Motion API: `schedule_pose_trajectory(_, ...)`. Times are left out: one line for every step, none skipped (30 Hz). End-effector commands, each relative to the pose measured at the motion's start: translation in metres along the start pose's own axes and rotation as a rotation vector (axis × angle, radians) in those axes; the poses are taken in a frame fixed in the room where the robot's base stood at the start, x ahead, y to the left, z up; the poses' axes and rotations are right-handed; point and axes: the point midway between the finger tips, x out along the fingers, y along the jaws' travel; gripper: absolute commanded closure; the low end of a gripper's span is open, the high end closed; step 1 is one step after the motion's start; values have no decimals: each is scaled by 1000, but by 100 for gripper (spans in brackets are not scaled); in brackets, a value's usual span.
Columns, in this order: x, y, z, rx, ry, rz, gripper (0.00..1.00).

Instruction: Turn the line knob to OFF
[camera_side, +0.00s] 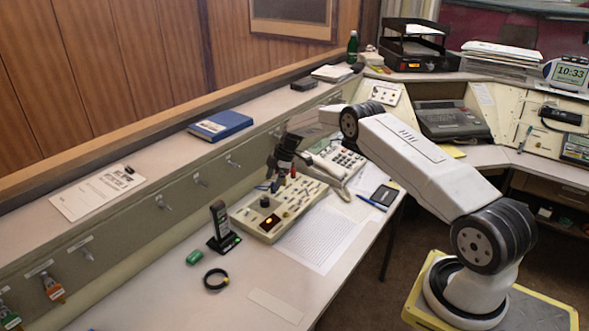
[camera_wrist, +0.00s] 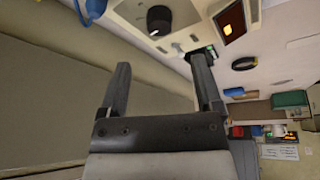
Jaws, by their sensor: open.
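A cream control box (camera_side: 291,213) stands on the desk. A black round knob (camera_side: 265,202) sits on its left part, and in the wrist view this knob (camera_wrist: 158,20) lies beyond the fingertips. I cannot read its label or its setting, so I cannot tell for sure that it is the line knob. An orange-lit window (camera_side: 266,226) is near it and also shows in the wrist view (camera_wrist: 232,20). My gripper (camera_wrist: 160,60) is open and empty, with its fingers apart from the knob. In the side view my gripper (camera_side: 281,175) hangs above the back of the box.
A black handset in a stand (camera_side: 220,230) is left of the box, near a black ring (camera_side: 216,279) and a green object (camera_side: 194,257). A telephone (camera_side: 340,160) is behind right. A printed sheet (camera_side: 318,238) lies in front. A panel with hooks (camera_side: 140,215) runs behind.

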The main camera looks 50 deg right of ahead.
Motion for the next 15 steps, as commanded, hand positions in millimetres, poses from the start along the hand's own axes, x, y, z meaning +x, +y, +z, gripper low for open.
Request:
schedule_pose_trajectory(0,0,0,0,0,0,17)
schedule_pose_trajectory(0,0,0,0,0,0,17)
schedule_pose_trajectory(0,0,0,0,0,0,17)
schedule_pose_trajectory(0,0,0,0,0,0,17)
schedule_pose_trajectory(0,0,0,0,0,0,16)
schedule_pose_trajectory(0,0,0,1,0,0,16)
schedule_pose_trajectory(0,0,0,2,-1,0,16)
schedule_pose_trajectory(0,0,0,5,-2,0,16)
schedule_pose_trajectory(0,0,0,10,-4,1,16)
schedule_pose_trajectory(1,0,0,16,-7,1,16)
schedule_pose_trajectory(1,0,0,25,-10,2,16)
schedule_pose_trajectory(1,-1,0,38,-17,3,16)
schedule_pose_trajectory(2,-1,0,52,-23,3,16)
schedule_pose_trajectory(2,-1,0,66,-29,4,16)
schedule_pose_trajectory(2,-2,0,91,-38,6,16)
